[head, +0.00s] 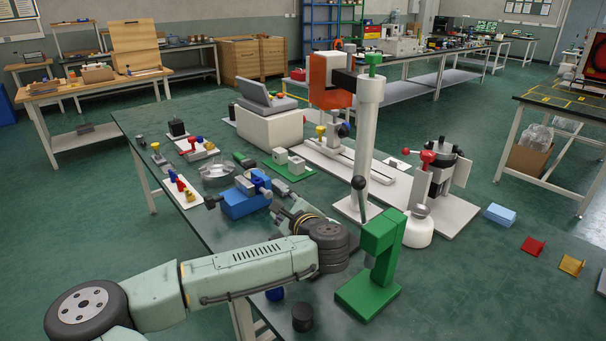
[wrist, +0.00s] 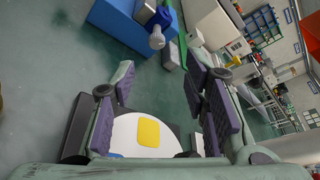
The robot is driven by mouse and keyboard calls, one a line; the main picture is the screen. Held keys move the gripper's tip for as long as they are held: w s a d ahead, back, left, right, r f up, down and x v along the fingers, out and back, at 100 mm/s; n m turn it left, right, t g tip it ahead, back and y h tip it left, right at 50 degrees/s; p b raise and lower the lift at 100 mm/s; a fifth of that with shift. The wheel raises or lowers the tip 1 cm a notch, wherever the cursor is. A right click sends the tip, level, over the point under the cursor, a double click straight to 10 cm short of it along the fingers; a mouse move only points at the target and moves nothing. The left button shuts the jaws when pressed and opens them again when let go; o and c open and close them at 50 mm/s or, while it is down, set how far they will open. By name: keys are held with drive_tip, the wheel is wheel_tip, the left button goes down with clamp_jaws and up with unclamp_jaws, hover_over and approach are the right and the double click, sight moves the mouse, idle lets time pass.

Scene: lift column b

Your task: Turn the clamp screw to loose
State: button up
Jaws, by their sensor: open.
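I cannot tell for certain which part is the clamp screw. A white upright column (head: 367,140) stands right of my arm, with a green cap (head: 374,59) on top. An orange block (head: 330,82) is joined to the column's upper part by a dark piece (head: 345,80). My gripper (head: 280,208) is low over the table, left of the column and right of the blue vise (head: 243,203). In the wrist view my gripper (wrist: 158,75) has its fingers wide apart and nothing is gripped. The blue vise (wrist: 125,32) shows ahead, beyond the left fingertip.
A green press (head: 378,245) with a black-ball lever stands at the table's front right, close to my arm. A red-handled fixture (head: 428,158) stands right of the column. A glass bowl (head: 217,174) and small coloured parts lie left. The front left tabletop is mostly bare.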

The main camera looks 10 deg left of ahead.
sight(269, 195)
drive_tip(key=shift+w+a+f, duration=0.1)
drive_tip(key=shift+w+a, duration=0.05)
drive_tip(key=shift+a, duration=0.15)
drive_tip(key=p+x, duration=0.2)
drive_tip(key=x, duration=0.8)
drive_tip(key=shift+a+f+p, duration=0.1)
drive_tip(key=shift+f+p, duration=0.1)
drive_tip(key=shift+p, duration=0.2)
clamp_jaws()
